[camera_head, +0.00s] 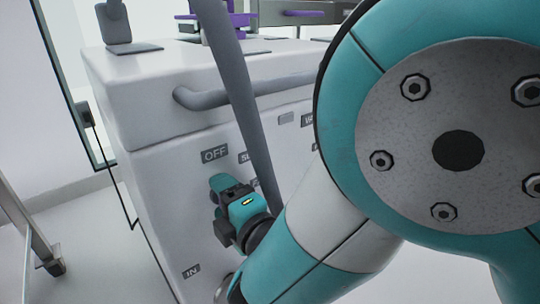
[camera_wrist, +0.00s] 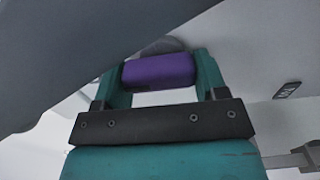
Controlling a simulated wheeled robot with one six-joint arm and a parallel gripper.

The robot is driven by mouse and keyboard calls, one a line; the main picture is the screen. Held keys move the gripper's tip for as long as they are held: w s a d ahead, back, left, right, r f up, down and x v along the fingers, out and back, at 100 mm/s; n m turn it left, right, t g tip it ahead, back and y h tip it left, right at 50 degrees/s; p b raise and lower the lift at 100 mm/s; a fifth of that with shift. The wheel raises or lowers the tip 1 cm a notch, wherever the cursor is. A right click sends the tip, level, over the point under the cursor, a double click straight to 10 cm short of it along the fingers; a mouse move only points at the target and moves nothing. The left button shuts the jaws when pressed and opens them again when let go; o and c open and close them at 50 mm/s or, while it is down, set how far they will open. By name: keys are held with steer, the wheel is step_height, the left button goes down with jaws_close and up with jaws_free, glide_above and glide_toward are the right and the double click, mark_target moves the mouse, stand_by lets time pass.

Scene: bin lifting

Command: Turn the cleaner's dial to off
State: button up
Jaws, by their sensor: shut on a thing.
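The cleaner (camera_head: 150,115) is a large white-grey machine filling the middle of the head view. Its front face carries an OFF label (camera_head: 215,154) and further small dark labels to the right, partly covered. My gripper (camera_head: 226,190) is against this face just below the OFF label. In the wrist view the dial's purple grip (camera_wrist: 158,70) sits between the two teal fingers of my gripper (camera_wrist: 160,75), which are shut on it. The dial is hidden behind my gripper in the head view, so its pointing direction cannot be told.
A grey hose (camera_head: 238,90) runs down across the cleaner's front, close to the right of my gripper. A grey handle bar (camera_head: 205,98) juts out above the labels. A metal-legged stand (camera_head: 28,230) is at the left; open floor lies between.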

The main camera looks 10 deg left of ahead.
steer(key=shift+s, duration=0.1)
stand_by(0.3)
steer(key=o, duration=0.9)
steer(key=shift+o, duration=0.2)
